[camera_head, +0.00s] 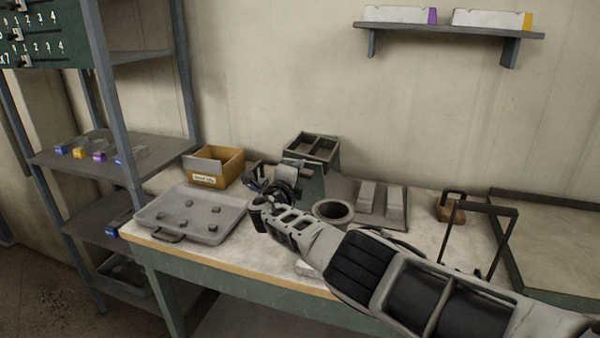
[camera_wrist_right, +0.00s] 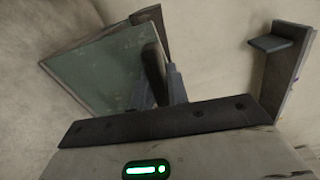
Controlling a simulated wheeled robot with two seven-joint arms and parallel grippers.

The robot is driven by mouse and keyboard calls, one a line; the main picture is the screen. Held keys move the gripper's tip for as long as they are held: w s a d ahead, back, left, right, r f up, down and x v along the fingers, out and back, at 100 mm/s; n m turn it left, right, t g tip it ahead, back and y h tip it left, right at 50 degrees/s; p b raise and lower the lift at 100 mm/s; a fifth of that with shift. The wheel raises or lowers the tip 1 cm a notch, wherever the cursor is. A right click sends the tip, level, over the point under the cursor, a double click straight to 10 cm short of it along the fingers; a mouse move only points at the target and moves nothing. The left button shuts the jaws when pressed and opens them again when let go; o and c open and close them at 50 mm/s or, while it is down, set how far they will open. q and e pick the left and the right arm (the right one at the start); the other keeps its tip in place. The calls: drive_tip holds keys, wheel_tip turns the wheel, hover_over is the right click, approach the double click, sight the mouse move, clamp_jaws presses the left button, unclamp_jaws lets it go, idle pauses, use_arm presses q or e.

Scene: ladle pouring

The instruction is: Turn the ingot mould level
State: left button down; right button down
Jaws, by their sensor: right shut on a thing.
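The ingot mould (camera_head: 324,147) is a dark box with two open cavities at the back of the bench in the head view. In the right wrist view the fingers (camera_wrist_right: 157,88) are shut on a dark handle-like bar (camera_wrist_right: 153,70). What that bar joins to is unclear. My left gripper is out of view.
A grey tray (camera_head: 231,205) with several small lumps and a cardboard box (camera_head: 231,168) lie to the left. A round dark crucible (camera_head: 333,211), pale bars (camera_head: 395,203) and a black frame (camera_head: 508,235) are to the right. A wall shelf (camera_head: 450,31) hangs above.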

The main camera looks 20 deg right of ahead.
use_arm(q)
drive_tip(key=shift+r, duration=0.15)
use_arm(e)
drive_tip(key=shift+f+n, duration=0.1)
drive_tip(key=shift+n, duration=0.8)
drive_tip(key=c, duration=1.4)
unclamp_jaws()
drive_tip(key=shift+o, duration=0.2)
drive_tip(key=shift+s+a, duration=0.1)
drive_tip(key=shift+a, duration=0.05)
